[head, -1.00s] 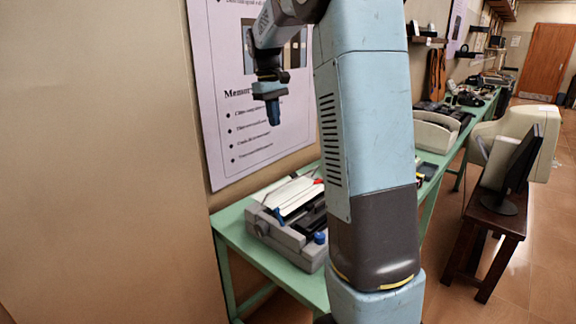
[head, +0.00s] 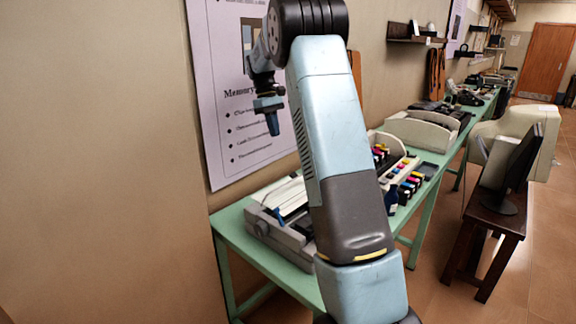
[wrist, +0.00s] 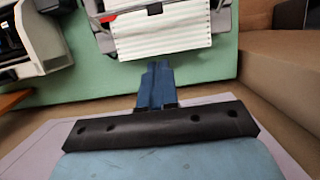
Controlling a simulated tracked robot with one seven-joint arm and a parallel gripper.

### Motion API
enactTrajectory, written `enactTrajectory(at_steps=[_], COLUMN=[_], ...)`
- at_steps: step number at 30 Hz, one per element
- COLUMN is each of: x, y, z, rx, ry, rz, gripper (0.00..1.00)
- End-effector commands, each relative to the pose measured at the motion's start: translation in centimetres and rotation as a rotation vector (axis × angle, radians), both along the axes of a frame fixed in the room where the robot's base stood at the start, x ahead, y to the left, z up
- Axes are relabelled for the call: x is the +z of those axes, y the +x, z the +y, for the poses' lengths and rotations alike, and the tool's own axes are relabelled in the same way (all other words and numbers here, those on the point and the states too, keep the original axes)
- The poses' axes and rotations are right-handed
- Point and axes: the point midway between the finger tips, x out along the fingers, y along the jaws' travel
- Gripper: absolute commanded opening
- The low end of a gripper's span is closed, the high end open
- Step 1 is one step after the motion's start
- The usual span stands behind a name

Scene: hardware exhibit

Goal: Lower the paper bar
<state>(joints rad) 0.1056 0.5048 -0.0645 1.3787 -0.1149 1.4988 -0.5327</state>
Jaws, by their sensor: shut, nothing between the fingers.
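The printer (head: 297,237) stands on the near end of the green table, partly hidden behind my arm. White paper (wrist: 160,42) lies over it in the wrist view. What looks like the paper bar (wrist: 128,10) crosses the paper near the top edge of that view, with a red piece at its left end; I cannot tell how far it is raised. My gripper (head: 273,128) is shut and empty, pointing down in front of the wall poster, above the printer. Its closed blue fingers (wrist: 157,68) also show in the wrist view, apart from the paper.
The green table (head: 232,226) runs along the wall. Coloured cartridges (head: 408,186) and a beige machine (head: 424,130) stand beyond the printer. A wooden stand (head: 487,222) with a monitor is at the right. The wall and poster (head: 222,100) are close behind my gripper.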

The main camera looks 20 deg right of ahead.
Motion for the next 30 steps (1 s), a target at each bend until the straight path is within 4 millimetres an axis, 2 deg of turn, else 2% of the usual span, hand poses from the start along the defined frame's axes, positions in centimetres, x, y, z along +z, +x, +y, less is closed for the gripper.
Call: enactTrajectory(at_steps=[7,11,17,27,30], x=[0.0,-0.7,-3.4,-9.2,-10.1], y=[0.0,-0.2,-1.0,-2.6,-3.5], z=[0.0,-0.1,-0.4,-1.0,-1.4], rx=[0.000,0.000,-0.002,-0.001,-0.002], ry=[0.000,0.001,0.001,0.000,-0.001], rz=[0.000,0.001,0.002,0.002,0.001], gripper=[0.00,0.00,0.00,0.00,0.00])
